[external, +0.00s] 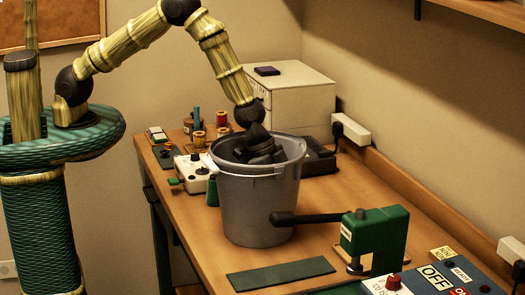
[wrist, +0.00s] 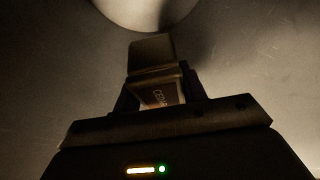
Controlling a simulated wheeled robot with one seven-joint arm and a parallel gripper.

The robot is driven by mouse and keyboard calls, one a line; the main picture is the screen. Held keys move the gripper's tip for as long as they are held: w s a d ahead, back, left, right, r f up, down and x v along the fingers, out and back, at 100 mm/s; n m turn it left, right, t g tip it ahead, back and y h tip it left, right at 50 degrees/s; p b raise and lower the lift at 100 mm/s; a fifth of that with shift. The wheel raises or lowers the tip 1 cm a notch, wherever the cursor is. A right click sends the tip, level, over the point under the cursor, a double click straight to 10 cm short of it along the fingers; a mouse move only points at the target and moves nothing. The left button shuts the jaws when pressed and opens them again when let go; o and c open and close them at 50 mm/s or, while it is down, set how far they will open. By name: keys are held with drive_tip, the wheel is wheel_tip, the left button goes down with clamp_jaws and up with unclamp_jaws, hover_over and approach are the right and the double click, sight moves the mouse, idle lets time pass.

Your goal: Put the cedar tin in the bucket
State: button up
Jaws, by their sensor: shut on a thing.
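The grey bucket (external: 256,205) stands upright on the wooden table, with its open rim facing up. My gripper (external: 262,155) reaches down into the bucket's mouth, and its fingertips are hidden behind the bucket wall in the external view. In the wrist view my gripper (wrist: 157,90) is shut on the cedar tin (wrist: 160,95), a small thing with a pale label whose lettering is partly covered. The grey inner wall of the bucket (wrist: 60,60) surrounds it. The tin is hidden in the external view. I cannot tell whether it touches the bucket floor.
A green press with a dark lever (external: 375,238) stands right of the bucket. A green mat (external: 281,273) lies in front. A white control box (external: 190,175) and spools (external: 197,138) are to the left. A white drawer cabinet (external: 285,100) and black tray (external: 318,158) stand behind.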

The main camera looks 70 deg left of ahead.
drive_tip(key=shift+f+p, duration=0.75)
drive_tip(key=shift+f, duration=1.8)
drive_tip(key=shift+f+p, duration=0.8)
drive_tip(key=shift+f, duration=1.3)
drive_tip(key=o, duration=0.7)
drive_tip(key=shift+r, duration=0.1)
drive_tip(key=b+v, duration=0.2)
drive_tip(key=v, duration=0.3)
drive_tip(key=shift+r, duration=0.1)
drive_tip(key=shift+r+b, duration=1.2)
drive_tip(key=shift+r, duration=2.1)
